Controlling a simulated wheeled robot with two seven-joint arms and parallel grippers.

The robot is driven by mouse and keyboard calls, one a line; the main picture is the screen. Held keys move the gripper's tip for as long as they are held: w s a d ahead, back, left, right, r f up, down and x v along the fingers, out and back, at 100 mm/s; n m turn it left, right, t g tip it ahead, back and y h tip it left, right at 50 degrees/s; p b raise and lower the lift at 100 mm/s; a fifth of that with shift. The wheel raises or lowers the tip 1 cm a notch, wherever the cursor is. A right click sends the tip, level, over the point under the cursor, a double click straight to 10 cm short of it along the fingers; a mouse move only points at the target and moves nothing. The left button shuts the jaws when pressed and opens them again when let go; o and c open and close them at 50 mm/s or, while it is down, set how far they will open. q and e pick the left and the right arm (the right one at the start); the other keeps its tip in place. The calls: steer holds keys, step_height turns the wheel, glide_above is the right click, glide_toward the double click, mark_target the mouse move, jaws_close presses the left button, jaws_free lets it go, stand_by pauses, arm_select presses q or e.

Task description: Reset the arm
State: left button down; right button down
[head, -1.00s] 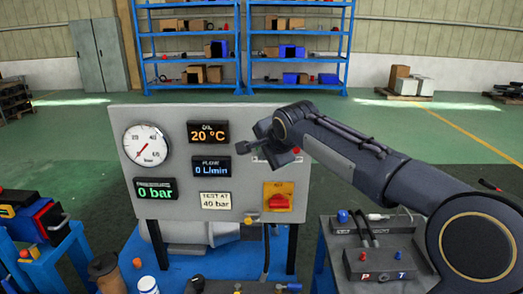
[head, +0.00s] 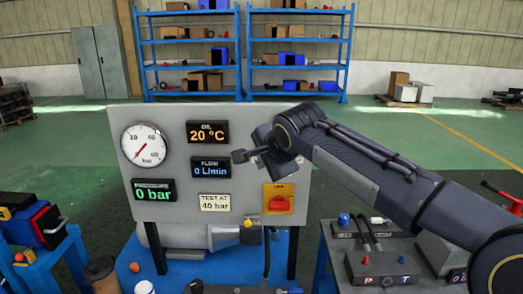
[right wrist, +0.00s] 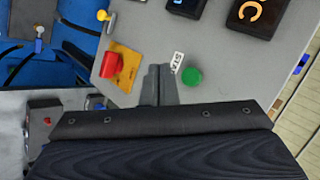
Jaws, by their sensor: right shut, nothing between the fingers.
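My right arm (head: 370,165) reaches in from the right across the front of a grey test panel (head: 165,112). My right gripper (head: 240,156) is shut and empty, in front of the panel just right of the flow display (head: 211,168). In the right wrist view the closed fingers (right wrist: 160,72) point at the panel, beside a green button (right wrist: 192,76) and a small white label (right wrist: 177,62). Whether they touch the panel I cannot tell. A red knob on a yellow plate (head: 278,203) is below the gripper; the red knob (right wrist: 111,65) also shows in the wrist view. My left gripper is not in view.
A pressure gauge (head: 144,146) and lit displays are on the panel. A grey bench unit (head: 340,262) with hoses stands at lower right. A blue stand (head: 48,258) is at lower left. Blue shelves (head: 190,90) stand far behind, across open green floor.

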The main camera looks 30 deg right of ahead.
stand_by(0.4)
steer(key=s+a+f+n+g+y, duration=0.1)
steer(key=s+a+f+n, duration=0.2)
steer(key=s+f+n, duration=0.2)
steer(key=s+a+f+n+g+y, duration=0.1)
steer(key=s+a+f+n, duration=0.3)
steer(key=s+f, duration=0.5)
steer(key=s+a+f+n+g+y, duration=0.2)
steer(key=s+f+n, duration=0.4)
steer(key=s, duration=0.7)
steer(key=shift+a+f+n+y, duration=0.4)
steer(key=shift+a+f+y, duration=0.3)
steer(key=shift+a+f, duration=0.25)
